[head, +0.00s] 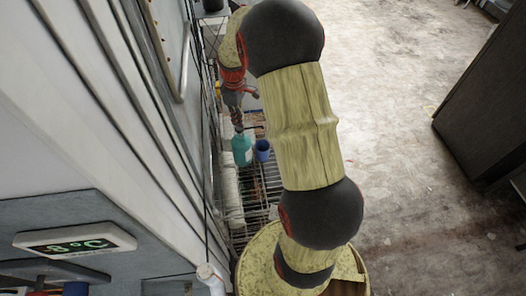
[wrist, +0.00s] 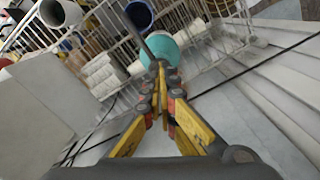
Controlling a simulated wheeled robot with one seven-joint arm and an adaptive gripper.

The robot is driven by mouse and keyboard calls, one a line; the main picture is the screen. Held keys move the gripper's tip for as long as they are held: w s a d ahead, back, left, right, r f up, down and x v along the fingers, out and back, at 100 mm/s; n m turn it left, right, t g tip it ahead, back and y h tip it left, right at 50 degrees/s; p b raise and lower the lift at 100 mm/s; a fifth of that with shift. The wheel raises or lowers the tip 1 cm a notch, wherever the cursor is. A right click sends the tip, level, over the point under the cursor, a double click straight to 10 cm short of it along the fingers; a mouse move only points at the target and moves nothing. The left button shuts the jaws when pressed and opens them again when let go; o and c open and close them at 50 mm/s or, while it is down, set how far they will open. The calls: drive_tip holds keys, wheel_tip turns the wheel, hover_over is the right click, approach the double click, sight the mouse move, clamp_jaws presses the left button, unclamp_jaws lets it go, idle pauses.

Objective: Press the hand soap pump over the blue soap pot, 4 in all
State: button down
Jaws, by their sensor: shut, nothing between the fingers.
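The hand soap pump is a teal bottle (head: 242,151) standing on a wire rack; it also shows in the wrist view (wrist: 163,46), just beyond my fingertips. Its dark spout shows in the wrist view, pointing toward the blue pot. The blue soap pot (head: 262,147) stands upright just right of the bottle in the head view, and at the top of the wrist view (wrist: 139,14). My gripper (wrist: 162,68) is shut and empty. In the head view my gripper (head: 238,122) is right above the pump top. I cannot tell whether it touches the pump.
The wire rack (head: 268,183) stands along a panelled wall (head: 110,95) with a temperature display (head: 75,240). White rolls (wrist: 104,70) and a white container (wrist: 60,13) are near the bottle. The floor (head: 400,120) to the right is clear up to a dark cabinet (head: 490,105).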

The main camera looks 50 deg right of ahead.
sight(240, 128)
drive_tip(key=shift+f, duration=0.15)
drive_tip(key=shift+s+f+b, duration=0.1)
drive_tip(key=shift+f+b, duration=1)
drive_tip(key=shift+f, duration=0.65)
drive_tip(key=shift+r, duration=0.2)
drive_tip(key=shift+r+p, duration=1.1)
drive_tip(key=shift+r, duration=0.6)
drive_tip(key=shift+f, duration=0.15)
drive_tip(key=shift+f+b, duration=1.05)
drive_tip(key=shift+f, duration=0.65)
drive_tip(key=shift+r, duration=0.15)
drive_tip(key=shift+r+p, duration=1)
drive_tip(key=shift+r, duration=0.7)
